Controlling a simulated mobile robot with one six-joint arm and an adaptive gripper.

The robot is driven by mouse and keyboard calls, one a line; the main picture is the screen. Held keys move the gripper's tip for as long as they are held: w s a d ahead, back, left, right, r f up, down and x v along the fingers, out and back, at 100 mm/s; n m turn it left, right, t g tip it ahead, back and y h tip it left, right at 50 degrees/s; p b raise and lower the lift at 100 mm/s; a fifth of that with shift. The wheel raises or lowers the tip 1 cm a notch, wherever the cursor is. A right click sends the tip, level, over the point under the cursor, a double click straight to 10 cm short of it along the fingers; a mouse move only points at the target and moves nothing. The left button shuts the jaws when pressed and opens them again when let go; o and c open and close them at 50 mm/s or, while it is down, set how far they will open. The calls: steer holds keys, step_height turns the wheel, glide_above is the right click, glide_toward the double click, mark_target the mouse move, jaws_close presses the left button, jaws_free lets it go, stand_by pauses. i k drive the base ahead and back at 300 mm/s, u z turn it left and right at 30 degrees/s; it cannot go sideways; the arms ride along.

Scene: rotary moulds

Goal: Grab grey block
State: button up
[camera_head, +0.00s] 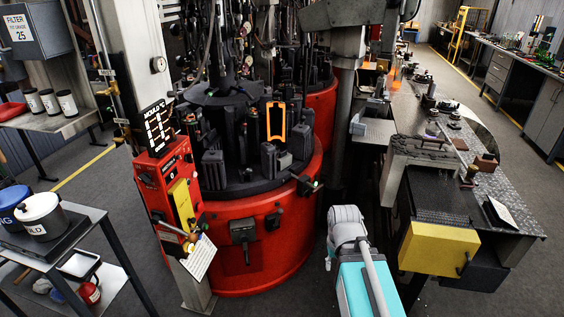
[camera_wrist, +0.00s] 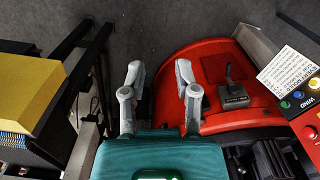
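Several dark grey and black blocks stand upright on the black top of the red round mould machine (camera_head: 240,262) in the head view. A small grey block (camera_head: 284,160) stands among them near the front right. A taller dark grey block (camera_head: 213,167) stands at the front left. I cannot tell which one the task names. In the wrist view my gripper (camera_wrist: 159,70) has its two grey fingers apart with nothing between them. Beyond the fingers are floor and the machine's red side. The fingers are not clear in the head view, where my teal and grey arm is right of the machine.
An orange-framed block (camera_head: 276,121) stands behind the grey one. A red control panel (camera_head: 168,185) stands at the machine's left front. A yellow box (camera_head: 438,248) and a metal bench (camera_head: 455,170) are on the right.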

mark_target(284, 160)
steer(key=u, duration=0.45)
steer(key=i, duration=1.4)
steer(key=z, duration=0.35)
